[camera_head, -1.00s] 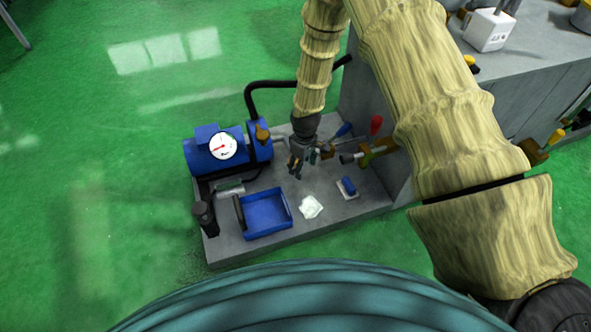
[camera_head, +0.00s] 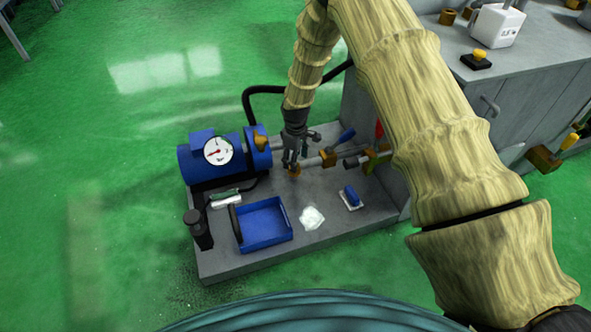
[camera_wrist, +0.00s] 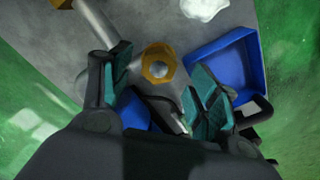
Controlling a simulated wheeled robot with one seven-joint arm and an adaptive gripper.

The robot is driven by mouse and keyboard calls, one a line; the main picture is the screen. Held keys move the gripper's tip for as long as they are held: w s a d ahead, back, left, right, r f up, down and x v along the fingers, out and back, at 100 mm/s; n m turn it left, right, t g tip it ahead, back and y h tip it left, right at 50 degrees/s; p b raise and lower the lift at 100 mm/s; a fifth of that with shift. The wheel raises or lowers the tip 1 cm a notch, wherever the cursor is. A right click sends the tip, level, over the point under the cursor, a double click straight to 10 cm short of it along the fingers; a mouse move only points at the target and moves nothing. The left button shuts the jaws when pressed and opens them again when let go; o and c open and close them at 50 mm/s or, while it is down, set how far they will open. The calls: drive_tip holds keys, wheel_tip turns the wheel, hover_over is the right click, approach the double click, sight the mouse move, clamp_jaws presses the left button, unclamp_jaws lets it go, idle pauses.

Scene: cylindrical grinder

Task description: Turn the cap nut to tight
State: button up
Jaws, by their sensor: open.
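The cap nut (camera_wrist: 158,65) is a brass hexagonal nut with a grey centre, on the end of a grey metal pipe. In the wrist view it lies between the tips of my open gripper (camera_wrist: 160,85), with visible space on both sides. The teal finger pads do not appear to touch it. How far the fingertips stand above the nut is hard to tell.
A blue motor unit with a round gauge (camera_head: 218,151) stands left of my gripper. A blue tray (camera_head: 264,222), a white cloth (camera_head: 312,217) and a blue-handled brush (camera_head: 351,196) lie in front.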

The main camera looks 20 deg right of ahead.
drive_tip(key=shift+f+b, duration=0.65)
drive_tip(key=shift+f, duration=1.75)
drive_tip(key=c, duration=1)
